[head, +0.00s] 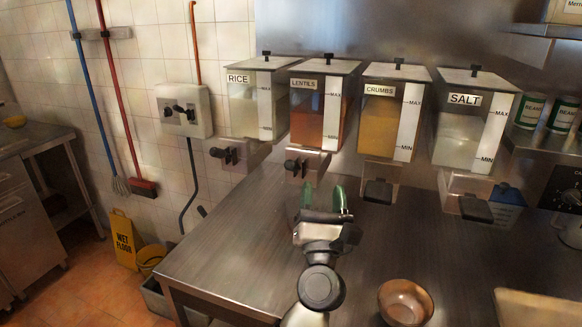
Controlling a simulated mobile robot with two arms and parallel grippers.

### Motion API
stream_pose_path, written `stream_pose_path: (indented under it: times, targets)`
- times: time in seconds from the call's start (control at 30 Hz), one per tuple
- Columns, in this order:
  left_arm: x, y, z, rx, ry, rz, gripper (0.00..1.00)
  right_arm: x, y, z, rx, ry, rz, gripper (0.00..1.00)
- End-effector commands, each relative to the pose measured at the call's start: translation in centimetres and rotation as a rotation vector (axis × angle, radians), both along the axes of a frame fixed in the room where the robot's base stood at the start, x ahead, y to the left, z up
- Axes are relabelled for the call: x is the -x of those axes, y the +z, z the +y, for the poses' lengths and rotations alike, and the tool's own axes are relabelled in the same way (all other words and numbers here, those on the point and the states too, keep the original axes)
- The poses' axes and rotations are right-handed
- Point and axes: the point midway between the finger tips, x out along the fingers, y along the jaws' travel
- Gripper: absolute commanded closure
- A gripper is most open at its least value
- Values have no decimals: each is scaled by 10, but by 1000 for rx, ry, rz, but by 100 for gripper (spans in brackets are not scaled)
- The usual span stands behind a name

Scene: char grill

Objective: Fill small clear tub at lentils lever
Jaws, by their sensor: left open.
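The lentils dispenser (305,120) hangs on the back wall, second from the left, with orange-red contents and a label. Its dark lever (293,166) sticks out below it. I see nothing held between the fingers. I cannot make out a small clear tub in this view; the gripper and arm hide part of the counter. My right gripper is not in view.
Rice (257,105), crumbs (381,120) and salt (465,130) dispensers flank the lentils one. A blue box (507,208) stands at the back right. The counter's left part is clear.

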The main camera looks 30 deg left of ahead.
Motion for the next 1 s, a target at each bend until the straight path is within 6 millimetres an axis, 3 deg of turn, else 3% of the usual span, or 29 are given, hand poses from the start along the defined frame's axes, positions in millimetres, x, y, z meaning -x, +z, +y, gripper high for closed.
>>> stream_pose_path:
  times: [0.1, 0.2, 0.4, 0.67, 1.0]
  targets:
    - [-9, 6, 29, 427, 2, -125, 47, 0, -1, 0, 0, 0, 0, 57]
    - [-17, 0, 41, 723, 3, -193, 47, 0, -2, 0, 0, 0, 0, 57]
    - [-26, -13, 44, 1060, 14, -248, 47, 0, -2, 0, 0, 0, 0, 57]
    - [-31, -14, 49, 1112, 21, -255, 47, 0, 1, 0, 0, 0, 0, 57]
    - [-67, -11, 96, 1104, 23, -251, 47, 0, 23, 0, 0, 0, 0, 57]
